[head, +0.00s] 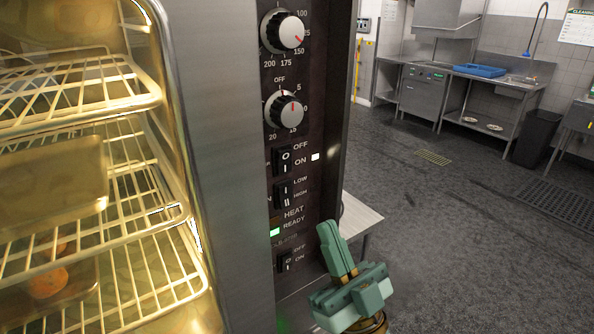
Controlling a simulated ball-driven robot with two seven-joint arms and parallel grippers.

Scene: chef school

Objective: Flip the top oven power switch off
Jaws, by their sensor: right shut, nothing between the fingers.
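The oven's dark control panel (308,190) stands upright at the middle of the head view. Its upper rocker switch (285,161) is labelled OFF above and ON below, and a small white light (315,157) glows beside it. Which way the rocker is tipped is hard to tell. My right gripper (328,228) is at the lower right of the panel, with its green fingers pointing up and shut on nothing. It is below and to the right of the upper switch and appears apart from it. My left gripper is not in view.
Below are a LOW/HIGH rocker (284,194), a green ready light (275,232) and a lower OFF/ON rocker (286,261). Two knobs (283,31) (284,111) sit above. Lit oven racks (90,105) fill the left. Open floor (450,220) lies right; steel counters stand behind.

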